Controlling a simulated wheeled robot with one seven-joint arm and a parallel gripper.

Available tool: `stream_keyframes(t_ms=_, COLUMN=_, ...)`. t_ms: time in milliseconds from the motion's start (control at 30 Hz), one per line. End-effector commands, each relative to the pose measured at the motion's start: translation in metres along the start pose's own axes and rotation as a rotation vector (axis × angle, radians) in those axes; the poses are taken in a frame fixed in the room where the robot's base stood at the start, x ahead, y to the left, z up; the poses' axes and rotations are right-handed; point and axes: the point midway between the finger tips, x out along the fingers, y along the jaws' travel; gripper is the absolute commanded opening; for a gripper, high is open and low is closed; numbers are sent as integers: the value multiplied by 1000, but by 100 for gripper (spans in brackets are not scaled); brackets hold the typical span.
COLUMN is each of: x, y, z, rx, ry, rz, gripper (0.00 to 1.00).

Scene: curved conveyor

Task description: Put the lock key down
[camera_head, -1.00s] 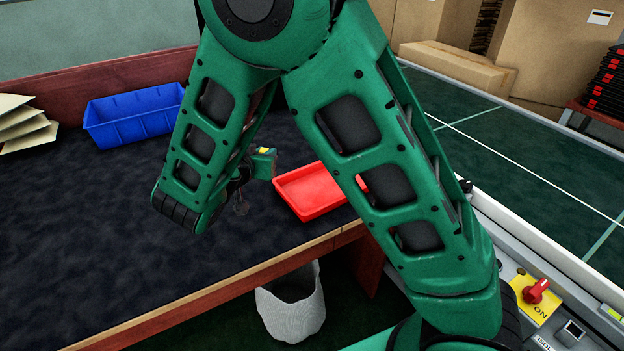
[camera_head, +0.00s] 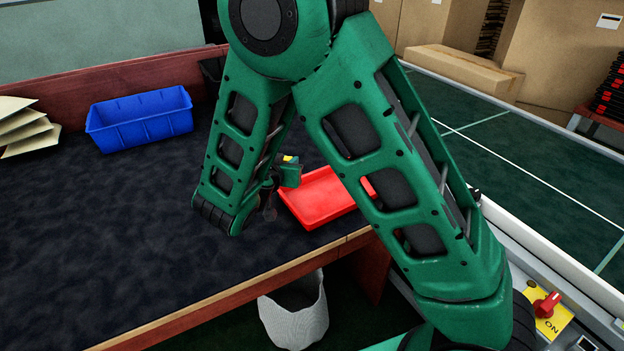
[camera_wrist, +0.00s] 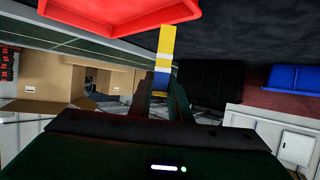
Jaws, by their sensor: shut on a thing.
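My gripper (camera_wrist: 162,80) shows in the wrist view with its two dark fingers shut on the lock key (camera_wrist: 167,44), a narrow piece with yellow, white and blue bands. The key's yellow end sticks out past the fingertips, and in that view its tip lies close to the edge of the red tray (camera_wrist: 110,16). I cannot tell how far apart they are in depth. In the head view my arm's end is over the dark tabletop, just left of the red tray (camera_head: 320,200), and my arm hides much of the fingers and the key.
A blue bin (camera_head: 140,120) stands at the back left of the dark table (camera_head: 120,220), beside stacked paper-coloured trays (camera_head: 22,128). A grey waste basket (camera_head: 295,315) is below the front edge. A red switch (camera_head: 546,304) sits at lower right.

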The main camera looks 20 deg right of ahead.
Motion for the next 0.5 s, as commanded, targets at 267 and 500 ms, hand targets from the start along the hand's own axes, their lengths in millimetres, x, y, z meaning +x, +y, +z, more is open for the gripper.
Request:
stream_keyframes(t_ms=267, x=43, y=35, z=13, rx=0, ry=0, rz=3, gripper=0)
stream_keyframes(t_ms=500, x=54, y=42, z=21, rx=-1, ry=-1, rz=2, gripper=0)
